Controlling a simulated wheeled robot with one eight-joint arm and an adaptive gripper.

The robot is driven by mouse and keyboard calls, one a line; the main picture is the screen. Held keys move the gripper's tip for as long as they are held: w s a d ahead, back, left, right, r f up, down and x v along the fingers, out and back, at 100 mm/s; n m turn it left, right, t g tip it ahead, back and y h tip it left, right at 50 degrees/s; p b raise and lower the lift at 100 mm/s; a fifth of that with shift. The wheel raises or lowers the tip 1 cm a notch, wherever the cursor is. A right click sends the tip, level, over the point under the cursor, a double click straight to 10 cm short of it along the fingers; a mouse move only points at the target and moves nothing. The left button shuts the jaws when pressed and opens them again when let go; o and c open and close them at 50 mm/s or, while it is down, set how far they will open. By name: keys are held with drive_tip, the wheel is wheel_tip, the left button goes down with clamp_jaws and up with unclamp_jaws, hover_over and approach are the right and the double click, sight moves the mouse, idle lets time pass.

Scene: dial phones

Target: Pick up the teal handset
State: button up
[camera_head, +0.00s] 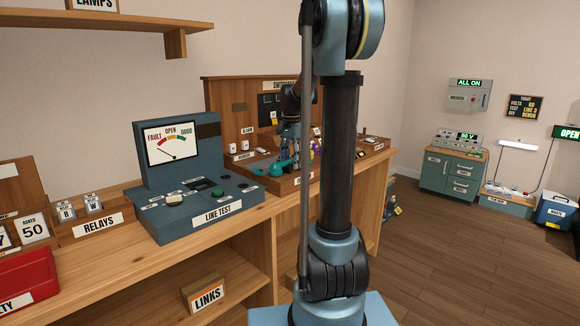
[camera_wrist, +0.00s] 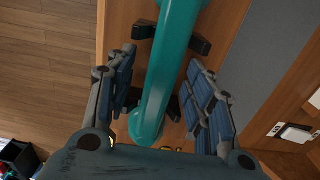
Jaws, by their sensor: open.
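The teal handset (camera_wrist: 166,60) runs lengthwise through the middle of the wrist view, between my two finger pads. It appears to rest across short black supports, which show on both sides of it. My gripper (camera_wrist: 160,78) is open, with one finger on each side of the handset; I cannot tell whether either pad touches it. In the head view the handset (camera_head: 281,167) is a small teal shape on the wooden bench unit, with my gripper (camera_head: 291,143) pointing down over it. My arm hides part of that unit.
The blue-grey LINE TEST box (camera_head: 190,180) stands left of the handset on the wooden bench. A wooden back panel (camera_head: 226,95) rises behind the handset. A small wooden RELAYS holder (camera_head: 92,220) and red box (camera_head: 25,280) lie farther left. Open floor (camera_head: 450,250) is at right.

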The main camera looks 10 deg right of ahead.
sight(291, 158)
drive_tip(key=c, duration=1.1)
wheel_tip(291, 158, up, 10)
drive_tip(key=shift+r, duration=0.1)
